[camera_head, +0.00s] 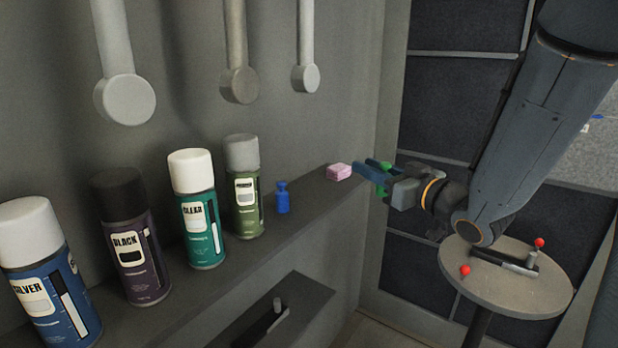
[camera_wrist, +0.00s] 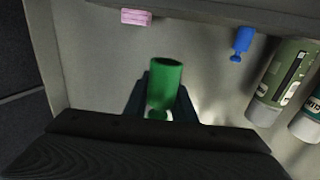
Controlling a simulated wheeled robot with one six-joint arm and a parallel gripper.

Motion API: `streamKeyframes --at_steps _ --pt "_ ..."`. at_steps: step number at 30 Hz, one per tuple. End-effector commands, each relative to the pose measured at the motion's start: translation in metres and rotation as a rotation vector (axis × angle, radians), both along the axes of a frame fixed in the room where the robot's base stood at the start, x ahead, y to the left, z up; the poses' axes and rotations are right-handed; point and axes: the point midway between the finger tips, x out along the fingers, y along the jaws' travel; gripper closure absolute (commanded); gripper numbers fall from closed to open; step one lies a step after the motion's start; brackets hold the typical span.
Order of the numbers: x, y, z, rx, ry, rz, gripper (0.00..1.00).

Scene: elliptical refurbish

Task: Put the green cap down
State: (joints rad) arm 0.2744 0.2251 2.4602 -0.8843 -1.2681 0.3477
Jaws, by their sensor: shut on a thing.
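The green cap (camera_wrist: 164,84) is a small cylinder with a narrower part at one end, held between the fingers of my gripper (camera_wrist: 160,100) in the wrist view. In the head view, my gripper (camera_head: 376,172) is at the right end of the shelf, with only bits of the green cap (camera_head: 383,190) showing past the fingers. The cap looks clear of the shelf surface. My gripper is shut on it.
A round table (camera_head: 530,298) stands at right with red-knobbed parts. The shelf is bare between blue piece and pink block.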

Motion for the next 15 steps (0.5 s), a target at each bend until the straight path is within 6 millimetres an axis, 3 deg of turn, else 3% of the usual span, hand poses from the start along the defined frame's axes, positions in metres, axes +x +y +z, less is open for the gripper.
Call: streamKeyframes --at_steps 1,5,15 --pt "-0.007 -0.001 0.01 0.0 0.0 0.011 0.97" --pt "-0.01 0.004 0.015 0.001 0.002 0.03 0.97" --pt "0.035 0.06 0.015 0.002 0.004 0.028 0.97"
